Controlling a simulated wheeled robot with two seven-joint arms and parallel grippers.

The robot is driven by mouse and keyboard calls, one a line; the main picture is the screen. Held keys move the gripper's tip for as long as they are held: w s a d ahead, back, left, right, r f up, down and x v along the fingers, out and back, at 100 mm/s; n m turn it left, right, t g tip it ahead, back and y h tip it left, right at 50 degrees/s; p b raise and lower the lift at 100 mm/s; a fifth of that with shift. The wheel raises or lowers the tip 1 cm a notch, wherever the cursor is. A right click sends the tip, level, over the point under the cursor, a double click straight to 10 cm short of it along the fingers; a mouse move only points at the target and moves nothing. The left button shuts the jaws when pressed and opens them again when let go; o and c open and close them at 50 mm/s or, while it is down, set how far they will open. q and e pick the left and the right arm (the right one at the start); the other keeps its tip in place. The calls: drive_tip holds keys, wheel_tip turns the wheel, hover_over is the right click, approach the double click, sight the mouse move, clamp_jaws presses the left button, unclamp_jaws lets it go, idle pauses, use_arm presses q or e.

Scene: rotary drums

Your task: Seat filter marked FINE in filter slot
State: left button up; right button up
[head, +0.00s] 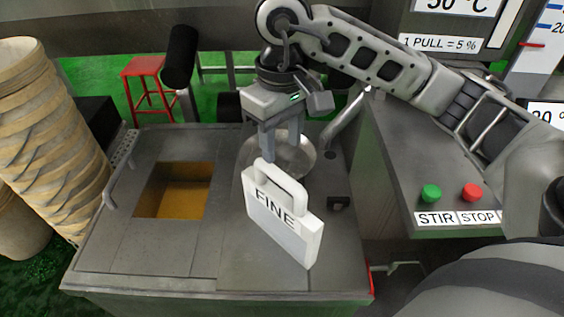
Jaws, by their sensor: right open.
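The filter marked FINE (284,232) is a white, flat block with a loop handle on top. It stands upright and turned at an angle on the grey metal worktop (240,268). My right gripper (281,148) is open and points down just behind and above the filter's handle, with nothing visible between its fingers. Whether a fingertip touches the handle cannot be told. A rectangular opening (182,190) with an amber inside lies in the worktop left of the filter; I cannot tell if it is the filter slot. My left gripper is not in view.
A round, shiny bowl shape (302,160) sits behind the filter. A panel with a green button (431,193) and a red button (472,192) is at right. A tall stack of tan rings (45,130) stands at left. A red stool (148,80) is behind.

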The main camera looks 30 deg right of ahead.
sight(279, 183)
drive_tip(key=shift+o, duration=0.4)
wheel_tip(279, 183, up, 2)
drive_tip(key=shift+r, duration=0.1)
drive_tip(key=f+m+b, duration=0.2)
drive_tip(key=f+m, duration=0.1)
drive_tip(key=m, duration=0.9)
drive_tip(key=f+m+b, duration=0.2)
drive_tip(key=m+b, duration=0.1)
drive_tip(key=m, duration=0.9)
drive_tip(key=f+m+b, duration=0.3)
drive_tip(key=m, duration=0.9)
drive_tip(key=shift+w+a+f, duration=0.2)
drive_tip(key=shift+w+f, duration=0.15)
wheel_tip(279, 183, down, 4)
drive_tip(key=shift+d+f, duration=0.1)
drive_tip(key=shift+f, duration=0.5)
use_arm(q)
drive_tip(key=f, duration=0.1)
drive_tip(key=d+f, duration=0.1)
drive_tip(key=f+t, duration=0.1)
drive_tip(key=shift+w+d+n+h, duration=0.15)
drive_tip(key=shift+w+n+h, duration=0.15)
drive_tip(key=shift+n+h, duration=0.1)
